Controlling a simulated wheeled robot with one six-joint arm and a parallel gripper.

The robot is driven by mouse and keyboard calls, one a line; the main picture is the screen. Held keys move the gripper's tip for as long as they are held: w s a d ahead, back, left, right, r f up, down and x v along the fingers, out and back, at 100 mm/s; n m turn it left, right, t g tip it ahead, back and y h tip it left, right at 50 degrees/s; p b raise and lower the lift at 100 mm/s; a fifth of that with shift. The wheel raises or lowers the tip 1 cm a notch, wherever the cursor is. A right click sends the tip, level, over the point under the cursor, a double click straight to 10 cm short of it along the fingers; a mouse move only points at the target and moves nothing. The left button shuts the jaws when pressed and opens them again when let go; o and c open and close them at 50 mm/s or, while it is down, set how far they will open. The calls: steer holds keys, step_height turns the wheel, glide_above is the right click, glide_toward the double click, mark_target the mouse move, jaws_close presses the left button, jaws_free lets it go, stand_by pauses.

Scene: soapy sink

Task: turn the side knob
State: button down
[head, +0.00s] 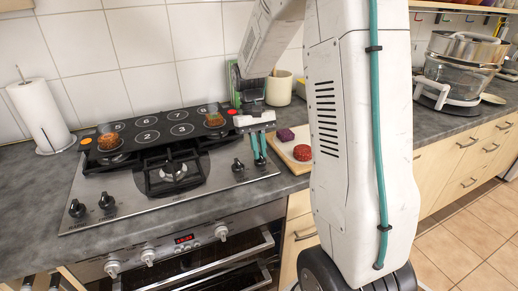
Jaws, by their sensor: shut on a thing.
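My gripper (258,148) points down at the right end of the steel hob (215,180). Its teal fingers are shut on a dark side knob (260,163), which is mostly hidden between and behind the fingertips. Another black knob (238,166) stands just to the left of the fingers. Two more black knobs (76,208) and (107,201) sit at the hob's front left. The angle of the gripped knob cannot be told.
A black panel with numbered pads (148,136) stands behind a burner grate (172,174). Brown round pieces (108,141) lie on it. A board (290,156) with a red piece (302,152) is right of my gripper. A paper roll (40,115) stands left. Oven knobs (149,256) line the front.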

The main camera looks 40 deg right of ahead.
steer(key=c, duration=1.5)
jaws_free()
steer(key=shift+r, duration=0.1)
steer(key=v, duration=0.7)
steer(key=shift+w+r, duration=0.1)
steer(key=shift+r, duration=0.2)
steer(key=shift+w, duration=0.1)
steer(key=s, duration=0.1)
steer(key=s+a+f, duration=0.1)
steer(key=shift+s+a+f, duration=0.1)
steer(key=shift+s, duration=0.2)
steer(key=s+a+r+n+t, duration=0.1)
steer(key=s+a+r+t, duration=0.1)
steer(key=s+a, duration=0.3)
steer(key=s+a+r+n+t+h, duration=0.1)
steer(key=s+a, duration=0.3)
steer(key=s, duration=0.5)
steer(key=s+a+r+n+t, duration=0.1)
steer(key=s+a+r+t, duration=0.1)
steer(key=s+a, duration=0.3)
steer(key=shift+s+a+r+t, duration=0.2)
steer(key=shift+s+r, duration=0.1)
steer(key=shift+s, duration=0.35)
steer(key=shift+s+a+r+t, duration=0.2)
steer(key=shift+s+r, duration=0.15)
steer(key=shift+s, duration=0.3)
